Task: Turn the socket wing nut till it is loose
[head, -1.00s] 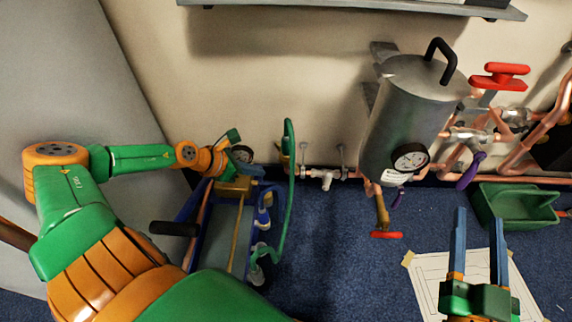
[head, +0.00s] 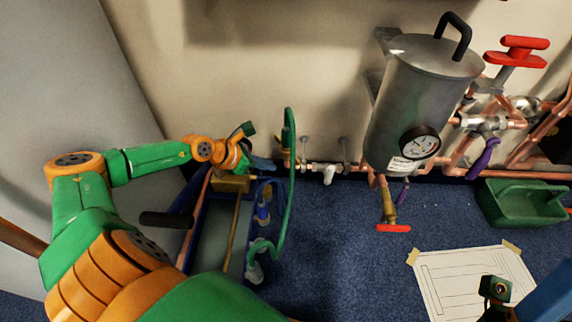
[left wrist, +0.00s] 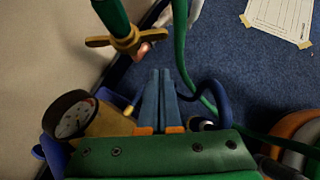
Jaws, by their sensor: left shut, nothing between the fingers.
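The brass wing nut (left wrist: 127,41) sits at the end of a green hose fitting in the left wrist view, its two wings spread sideways. In the head view the nut (head: 287,155) is small, at the wall pipe beside the upright green hose. My left gripper (head: 264,165) is just left of it. In the left wrist view the blue fingers of this gripper (left wrist: 161,72) are together and empty, pointing toward the nut but apart from it. My right gripper (head: 540,297) is partly cut off at the lower right corner, so its jaw opening is hidden.
A blue-framed cart (head: 212,245) with a gauge (left wrist: 70,117) is below my left gripper. A grey tank (head: 410,105) stands right of the nut, near a red-handled valve (head: 393,228). A green bin (head: 520,203) and a paper sheet (head: 455,275) lie on the blue floor.

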